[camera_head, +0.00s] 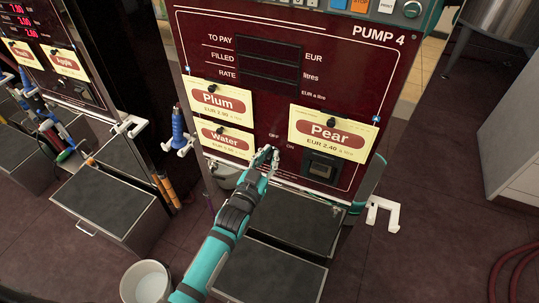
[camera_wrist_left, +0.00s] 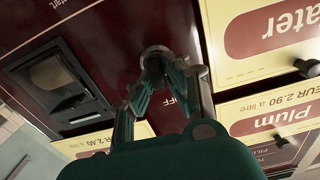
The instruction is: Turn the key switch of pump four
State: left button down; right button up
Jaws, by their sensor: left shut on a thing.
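The dark red panel of pump four (camera_head: 300,40) fills the middle of the head view, marked PUMP 4, with its display windows dark. Its key switch sits low on the panel by the OFF and ON labels; my gripper mostly covers it in the head view. In the left wrist view the round metal key switch (camera_wrist_left: 155,56) shows between my fingertips. My left gripper (camera_head: 266,156) reaches up from below and is shut on the key switch. Which way the key points is hard to tell. My right gripper is not in view.
Plum (camera_head: 219,103), Water (camera_head: 224,137) and Pear (camera_head: 331,133) cards are on the panel around the switch. A white bracket (camera_head: 383,212) sticks out at lower right. A white bucket (camera_head: 145,284) stands on the floor. Another pump (camera_head: 45,40) stands at left.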

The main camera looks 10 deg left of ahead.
pick_arm(q)
jog(key=shift+f+n, duration=0.15)
jog(key=shift+n, duration=0.25)
jog(key=c, duration=1.4)
grip_release()
jog(key=shift+o, duration=0.2)
jog(key=s+a, duration=0.2)
jog(key=s, duration=1)
jog(key=shift+a, duration=0.2)
jog(key=shift+w, duration=0.1)
